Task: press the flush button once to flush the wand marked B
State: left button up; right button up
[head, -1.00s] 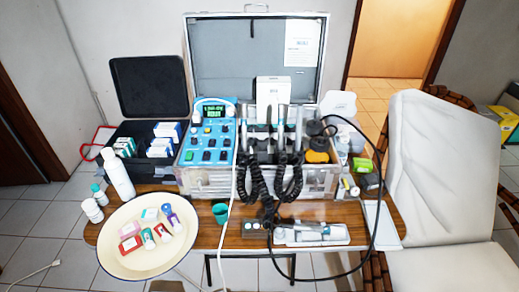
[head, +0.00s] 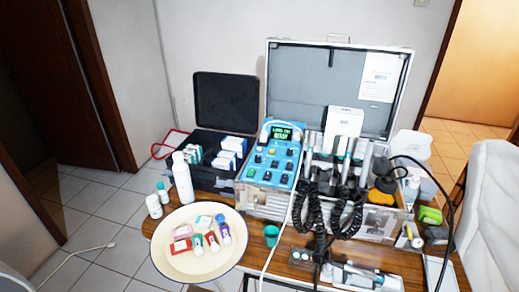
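The blue control panel (head: 272,158) stands in the open metal case, with a lit green display (head: 281,133) at its top and several dark and coloured knobs or buttons below. Which of these is the flush button is too small to tell. Several wands (head: 345,150) stand upright in a holder right of the panel, with black coiled cords hanging in front. I cannot read a mark B on any of them. Neither of my grippers shows in the head view.
A cream tray (head: 168,262) with small boxes and bottles is at the table's front left. A white bottle (head: 182,178), a teal cup (head: 271,235) and a handpiece on a white block (head: 360,277) stand near. A black case (head: 226,103) is open behind. Cords hang over the front.

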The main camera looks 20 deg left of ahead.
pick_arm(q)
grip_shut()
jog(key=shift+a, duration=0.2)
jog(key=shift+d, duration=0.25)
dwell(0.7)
